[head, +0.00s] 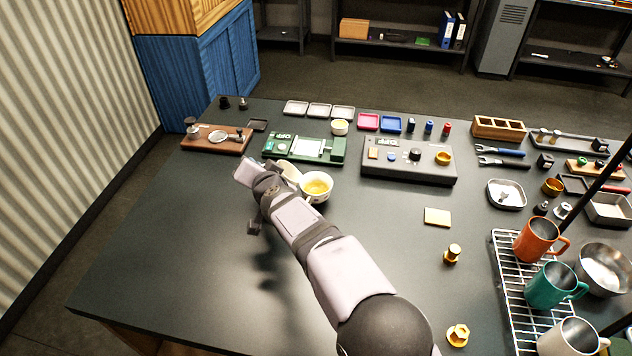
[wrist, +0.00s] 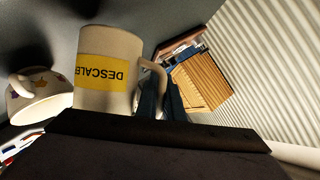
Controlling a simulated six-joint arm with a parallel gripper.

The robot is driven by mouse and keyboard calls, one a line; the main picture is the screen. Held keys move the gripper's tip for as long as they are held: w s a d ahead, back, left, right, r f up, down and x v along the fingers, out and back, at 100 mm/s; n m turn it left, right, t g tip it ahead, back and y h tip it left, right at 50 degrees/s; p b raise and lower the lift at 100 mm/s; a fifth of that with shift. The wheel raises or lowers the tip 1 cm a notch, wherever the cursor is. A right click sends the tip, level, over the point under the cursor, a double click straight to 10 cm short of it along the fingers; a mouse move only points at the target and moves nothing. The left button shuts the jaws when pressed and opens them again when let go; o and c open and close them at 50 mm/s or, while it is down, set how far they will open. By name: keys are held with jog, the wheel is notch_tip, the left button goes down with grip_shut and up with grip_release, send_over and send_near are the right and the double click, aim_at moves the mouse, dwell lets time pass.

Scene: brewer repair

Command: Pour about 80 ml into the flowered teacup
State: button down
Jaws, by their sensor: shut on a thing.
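The flowered teacup (head: 317,188) stands on the dark table in the head view, with yellow liquid in it. Its flowered side also shows at the left of the wrist view (wrist: 42,98). My gripper (wrist: 163,98) is shut on the handle of a cream mug (wrist: 108,50) with a yellow DESCALE label. In the head view, the mug (head: 290,171) is partly hidden behind my arm, close to the teacup's upper left rim, and appears tilted towards it. I cannot tell whether they touch or whether liquid is flowing. The mug's inside is hidden.
A grey control box (head: 410,160) stands to the right. A wire rack (head: 508,270) with mugs is at front right. The table's left front is clear.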

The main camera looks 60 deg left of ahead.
jog(key=shift+s+a+r+n+p, duration=0.15)
jog(key=shift+s+n+p, duration=0.15)
jog(key=shift+p, duration=0.9)
jog(key=s+f+n+t+p, duration=0.1)
jog(key=p, duration=0.4)
jog(key=s+a+f+n+t+h+p, duration=0.1)
jog(key=s+p, duration=0.1)
jog(key=p, duration=0.4)
jog(key=shift+f, duration=0.15)
jog(key=shift+s+a+f+n+t+b, duration=0.15)
jog(key=shift+s+f+n+t+b, duration=0.3)
jog(key=shift+b, duration=0.8)
jog(key=b, duration=0.2)
jog(key=f+n+b, duration=0.1)
jog(key=b, duration=0.1)
jog(key=shift+s+a+f+t, duration=0.2)
jog(key=shift+s+t, duration=0.05)
jog(key=shift+s, duration=0.1)
jog(key=shift+s+f+b, duration=0.1)
jog(key=shift+f+b, duration=0.05)
jog(key=shift+b, duration=0.85)
jog(key=shift+s+a+n+t+b, duration=0.15)
jog(key=shift+n+t+b, duration=0.25)
jog(key=shift+b, duration=0.35)
